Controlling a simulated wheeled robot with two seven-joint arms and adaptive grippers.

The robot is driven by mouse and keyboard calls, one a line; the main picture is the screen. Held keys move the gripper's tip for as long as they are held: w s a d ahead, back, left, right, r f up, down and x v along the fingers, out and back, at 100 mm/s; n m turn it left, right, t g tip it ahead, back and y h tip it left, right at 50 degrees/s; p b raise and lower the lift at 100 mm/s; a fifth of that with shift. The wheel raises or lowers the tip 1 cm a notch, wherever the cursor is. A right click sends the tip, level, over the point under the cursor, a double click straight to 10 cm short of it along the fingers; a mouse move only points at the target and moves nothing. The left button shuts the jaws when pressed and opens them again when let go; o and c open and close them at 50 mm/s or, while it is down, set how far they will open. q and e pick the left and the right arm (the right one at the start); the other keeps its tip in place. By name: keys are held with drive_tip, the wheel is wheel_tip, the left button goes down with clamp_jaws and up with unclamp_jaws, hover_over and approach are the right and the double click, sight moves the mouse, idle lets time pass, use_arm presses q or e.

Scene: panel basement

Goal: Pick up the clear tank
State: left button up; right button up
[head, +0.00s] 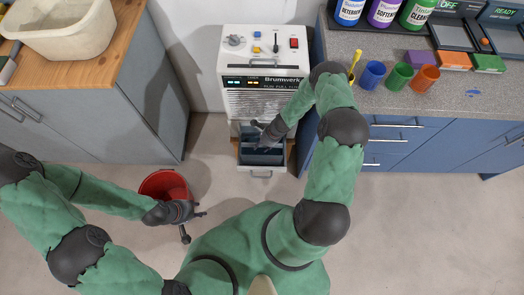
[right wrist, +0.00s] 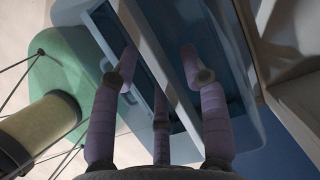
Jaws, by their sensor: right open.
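The clear tank (head: 262,158) shows as a blue-grey see-through bin in the pulled-out bottom of the white machine (head: 262,75). In the right wrist view the tank (right wrist: 92,22) lies below my fingers, with a bar (right wrist: 160,45) running across it. My right gripper (head: 262,135) is over the tank, pointing down. In the right wrist view its open fingers (right wrist: 160,75) spread on both sides of the bar; whether they touch it I cannot tell. My left gripper (head: 196,224) appears open and empty, beside the red bucket (head: 163,183).
A wooden-topped cabinet (head: 110,55) with a cream basin (head: 62,30) stands at left. A blue counter (head: 445,103) at right carries several coloured cups, bottles and boxes. The machine stands between them. The floor (head: 410,230) at lower right is clear.

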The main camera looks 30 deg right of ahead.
drive_tip(key=shift+b+x, duration=0.3)
drive_tip(key=shift+x, duration=0.9)
clamp_jaws()
drive_tip(key=shift+r, duration=0.1)
drive_tip(key=shift+r, duration=0.1)
